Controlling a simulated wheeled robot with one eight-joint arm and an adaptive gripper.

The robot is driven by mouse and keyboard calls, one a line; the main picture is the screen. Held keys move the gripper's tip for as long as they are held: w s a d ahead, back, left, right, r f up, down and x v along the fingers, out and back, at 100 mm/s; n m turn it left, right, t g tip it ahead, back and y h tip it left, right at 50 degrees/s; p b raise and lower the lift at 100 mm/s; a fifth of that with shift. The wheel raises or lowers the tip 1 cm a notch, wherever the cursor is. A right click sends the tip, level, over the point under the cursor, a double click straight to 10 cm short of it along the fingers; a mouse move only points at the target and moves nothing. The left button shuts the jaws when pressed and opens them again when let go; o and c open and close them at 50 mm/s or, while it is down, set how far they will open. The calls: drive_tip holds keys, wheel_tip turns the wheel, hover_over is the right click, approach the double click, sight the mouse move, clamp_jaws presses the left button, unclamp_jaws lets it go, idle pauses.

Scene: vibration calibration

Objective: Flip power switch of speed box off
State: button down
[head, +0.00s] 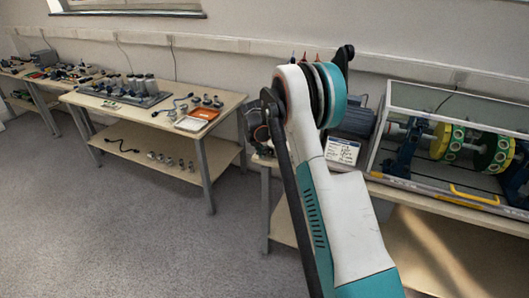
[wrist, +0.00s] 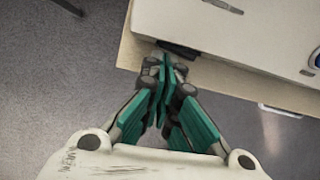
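In the wrist view my gripper (wrist: 166,68) points toward the top of the picture with its teal fingers drawn together; nothing shows between the tips. A pale box-like surface (wrist: 255,35), possibly the speed box, lies just beyond and right of the fingertips. A small black part (wrist: 178,48) sits at its near edge, close to the tips; I cannot tell whether it is the power switch or whether the fingers touch it. In the head view my arm hides the gripper and the speed box cannot be made out with certainty.
Grey floor between is open.

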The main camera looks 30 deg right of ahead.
drive_tip(key=shift+s+d, duration=0.15)
drive_tip(key=shift+s, duration=0.05)
drive_tip(key=shift+s+d, duration=0.35)
drive_tip(key=shift+s, duration=0.2)
drive_tip(key=shift+a, duration=0.1)
